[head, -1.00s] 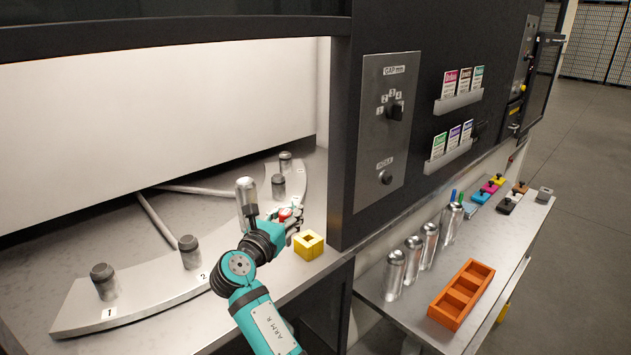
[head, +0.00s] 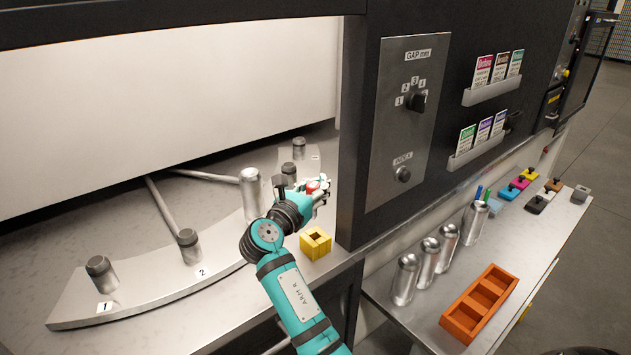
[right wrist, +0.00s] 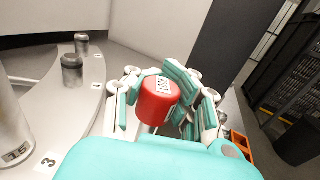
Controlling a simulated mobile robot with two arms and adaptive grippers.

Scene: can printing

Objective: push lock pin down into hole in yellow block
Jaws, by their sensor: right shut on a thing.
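The lock pin (right wrist: 159,101) has a red head marked LOCK and a grey shaft below it. In the right wrist view it sits between the fingers of my right gripper (right wrist: 160,100), which is shut on it. In the head view my right gripper (head: 315,192) shows with the red head (head: 312,187) in it, above and behind the yellow block (head: 316,243). The yellow block has a square hole in its top and stands on the machine's ledge near the dark panel. The pin's lower end is hidden. My left gripper is not in view.
A silver can (head: 250,188) stands on the curved rail (head: 150,294) left of my right gripper, with dark-capped posts (head: 188,246) along it. The dark panel (head: 410,120) rises close on the right. An orange tray (head: 480,303) and several cans occupy the side shelf.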

